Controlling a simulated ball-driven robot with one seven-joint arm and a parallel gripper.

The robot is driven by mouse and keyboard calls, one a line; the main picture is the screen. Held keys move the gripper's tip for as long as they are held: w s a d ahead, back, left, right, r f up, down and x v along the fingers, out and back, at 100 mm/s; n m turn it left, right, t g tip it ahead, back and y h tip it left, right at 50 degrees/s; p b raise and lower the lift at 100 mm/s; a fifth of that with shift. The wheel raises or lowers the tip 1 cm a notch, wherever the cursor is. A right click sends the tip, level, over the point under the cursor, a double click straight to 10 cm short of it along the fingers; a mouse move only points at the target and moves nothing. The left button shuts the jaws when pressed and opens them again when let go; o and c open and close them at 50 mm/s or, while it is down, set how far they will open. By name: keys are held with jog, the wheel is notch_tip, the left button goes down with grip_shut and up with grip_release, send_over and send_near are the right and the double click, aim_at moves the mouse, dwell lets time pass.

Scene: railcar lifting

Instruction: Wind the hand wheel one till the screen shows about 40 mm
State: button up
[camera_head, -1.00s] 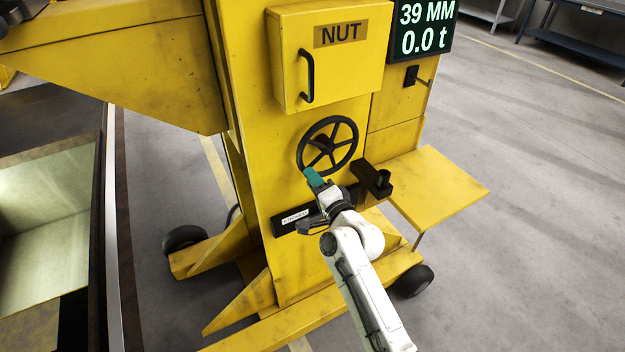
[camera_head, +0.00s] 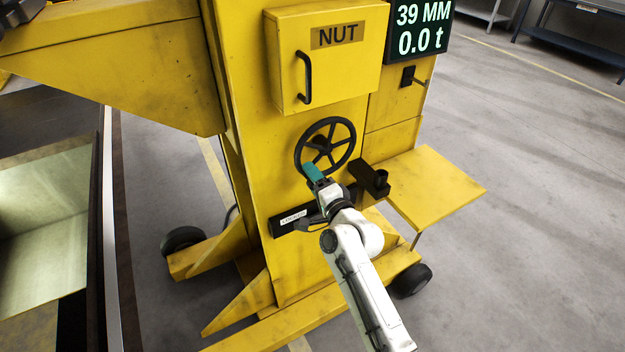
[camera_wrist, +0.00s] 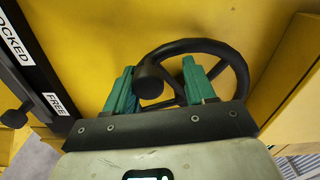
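The black spoked hand wheel (camera_head: 322,144) is on the yellow column below the NUT box. The screen (camera_head: 422,30) at the upper right reads 39 MM and 0.0 t. My gripper (camera_head: 314,172) is at the lower left of the wheel rim. In the wrist view my gripper (camera_wrist: 158,70) has its two green fingers spread. The wheel's round black knob (camera_wrist: 149,80) lies between them, close to the left finger, with a gap to the right finger. The wheel rim (camera_wrist: 241,72) runs behind the fingers. Whether the left finger touches the knob is unclear.
A black slide bar (camera_head: 291,220) with a white label lies just below my gripper. In the wrist view its labels read FREE (camera_wrist: 56,104) and, partly cut off, "OCKED". A black bracket (camera_head: 371,178) and a yellow shelf (camera_head: 435,185) are to the right.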

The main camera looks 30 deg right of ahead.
jog(key=shift+s+a+f, duration=0.1)
jog(key=shift+s, duration=0.2)
jog(key=s, duration=1)
jog(key=shift+s, duration=0.1)
jog(key=s+a+f+n+g, duration=0.1)
jog(key=s+f+n+g, duration=0.3)
jog(key=s, duration=0.3)
jog(key=s+a+f+n+g+y, duration=0.1)
jog(key=s+f+n+g, duration=0.3)
jog(key=s, duration=0.2)
jog(key=s+a+f+n+g, duration=0.1)
jog(key=s+f+n+g, duration=0.25)
jog(key=s, duration=0.35)
jog(key=s+d+n+g+h, duration=0.1)
jog(key=s+n+g, duration=0.3)
jog(key=s, duration=0.8)
jog(key=shift+s+d+r+g, duration=0.2)
jog(key=shift+s+g, duration=0.2)
jog(key=shift+g, duration=0.35)
jog(key=shift+w+a, duration=0.1)
jog(key=shift+w, duration=0.05)
